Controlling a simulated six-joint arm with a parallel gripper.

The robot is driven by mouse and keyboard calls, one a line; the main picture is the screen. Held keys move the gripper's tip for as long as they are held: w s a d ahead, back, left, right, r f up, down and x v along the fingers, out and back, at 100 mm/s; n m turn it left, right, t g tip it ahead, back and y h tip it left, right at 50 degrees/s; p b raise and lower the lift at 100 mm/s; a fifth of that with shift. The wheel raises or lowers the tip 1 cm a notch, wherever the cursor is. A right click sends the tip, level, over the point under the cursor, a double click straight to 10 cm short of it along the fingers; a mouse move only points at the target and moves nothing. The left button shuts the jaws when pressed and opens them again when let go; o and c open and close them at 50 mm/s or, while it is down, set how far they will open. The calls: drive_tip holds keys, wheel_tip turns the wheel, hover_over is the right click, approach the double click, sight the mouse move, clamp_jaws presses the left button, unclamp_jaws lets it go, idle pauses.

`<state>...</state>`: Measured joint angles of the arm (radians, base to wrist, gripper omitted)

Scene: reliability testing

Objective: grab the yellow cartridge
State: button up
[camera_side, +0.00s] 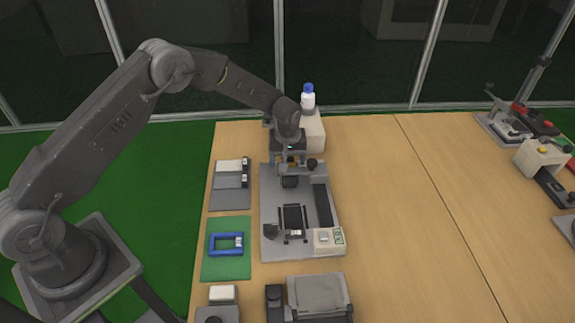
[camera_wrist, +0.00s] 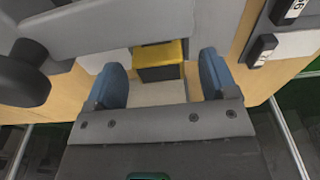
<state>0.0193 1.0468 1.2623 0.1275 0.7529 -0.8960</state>
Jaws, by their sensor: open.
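The yellow cartridge (camera_wrist: 160,52) shows in the wrist view, with a yellow top and a dark side. It appears at the upper middle, between the two blue fingertips and a little above their midpoint in the picture. My gripper (camera_wrist: 161,80) is open, with bare space between its fingers. In the side view my gripper (camera_side: 290,160) is at the back of the grey test machine (camera_side: 272,200). The cartridge cannot be made out clearly there, and whether the fingers touch it cannot be told.
A white bottle with a blue cap (camera_side: 308,97) stands on a pale block (camera_side: 314,130) behind. A grey tray (camera_side: 230,199) and a green mat (camera_side: 226,267) with a blue frame (camera_side: 226,244) lie left.

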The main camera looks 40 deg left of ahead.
drive_tip(key=shift+f, duration=0.7)
drive_tip(key=shift+c, duration=0.4)
drive_tip(key=c, duration=0.9)
drive_tip(key=shift+w+r, duration=0.1)
drive_tip(key=shift+r, duration=0.1)
